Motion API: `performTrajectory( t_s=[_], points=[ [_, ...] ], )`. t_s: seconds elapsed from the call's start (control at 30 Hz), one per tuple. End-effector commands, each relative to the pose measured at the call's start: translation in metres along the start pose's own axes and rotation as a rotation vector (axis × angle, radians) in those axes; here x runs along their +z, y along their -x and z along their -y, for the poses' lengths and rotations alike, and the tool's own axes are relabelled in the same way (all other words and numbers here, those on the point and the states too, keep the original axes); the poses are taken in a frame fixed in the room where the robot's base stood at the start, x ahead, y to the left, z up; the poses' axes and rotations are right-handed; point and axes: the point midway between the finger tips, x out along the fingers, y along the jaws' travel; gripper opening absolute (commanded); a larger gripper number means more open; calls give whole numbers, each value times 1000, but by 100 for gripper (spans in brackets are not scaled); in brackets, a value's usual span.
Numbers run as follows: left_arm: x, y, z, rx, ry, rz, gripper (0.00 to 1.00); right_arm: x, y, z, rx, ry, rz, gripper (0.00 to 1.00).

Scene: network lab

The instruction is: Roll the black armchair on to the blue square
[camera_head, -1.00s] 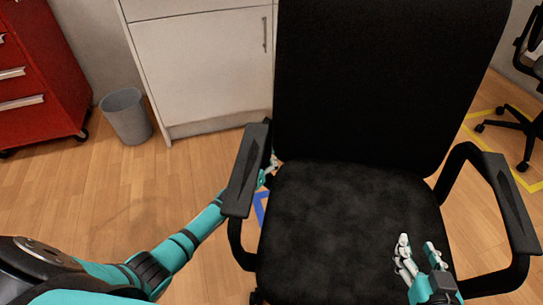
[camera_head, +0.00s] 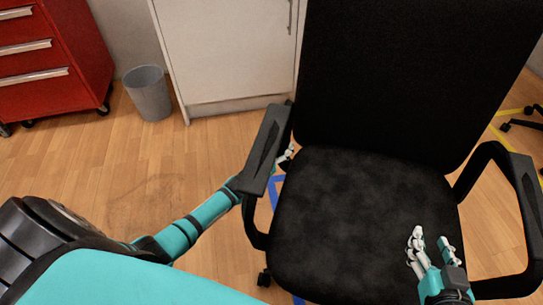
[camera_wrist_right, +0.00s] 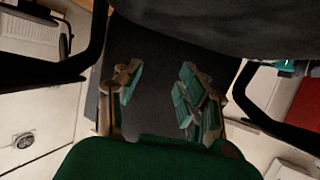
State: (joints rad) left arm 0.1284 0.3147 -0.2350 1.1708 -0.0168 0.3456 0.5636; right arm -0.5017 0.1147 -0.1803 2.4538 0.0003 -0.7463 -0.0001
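The black armchair (camera_head: 360,205) fills the right half of the head view, its seat towards me and its tall back beyond. Part of the blue square's outline (camera_head: 275,188) shows on the floor by the chair's left side; most of it is hidden by the chair. My left gripper (camera_head: 285,157) is at the inner side of the left armrest (camera_head: 268,150), largely hidden behind it; I cannot tell its opening or contact. My right gripper (camera_head: 431,243) is over the right front of the seat. Its fingers are spread and empty, as the right wrist view (camera_wrist_right: 155,98) also shows.
A grey bin (camera_head: 148,93) and a white cabinet (camera_head: 228,50) stand behind, left of the chair. A red drawer unit (camera_head: 50,60) is at the far left. Yellow floor tape (camera_head: 503,135) and another chair's base are at the right. Wooden floor lies clear at left.

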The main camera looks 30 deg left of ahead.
Motion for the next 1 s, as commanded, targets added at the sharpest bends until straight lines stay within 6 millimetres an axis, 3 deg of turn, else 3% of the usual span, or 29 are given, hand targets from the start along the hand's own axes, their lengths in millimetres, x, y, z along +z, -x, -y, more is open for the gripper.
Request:
performTrajectory(
  t_s=[0.2,0.4,0.6,1.0],
  points=[
    [1,51,1,-2,0,3,35,0,0,0,0,-1,1,40],
    [1,81,1,-2,0,1,35,0,0,0,0,-2,1,40],
    [0,90,1,-1,-1,-1,35,0,0,0,0,-2,1,40],
    [1,91,1,-4,0,5,35,1,-1,0,0,-2,5,40]
  ],
)
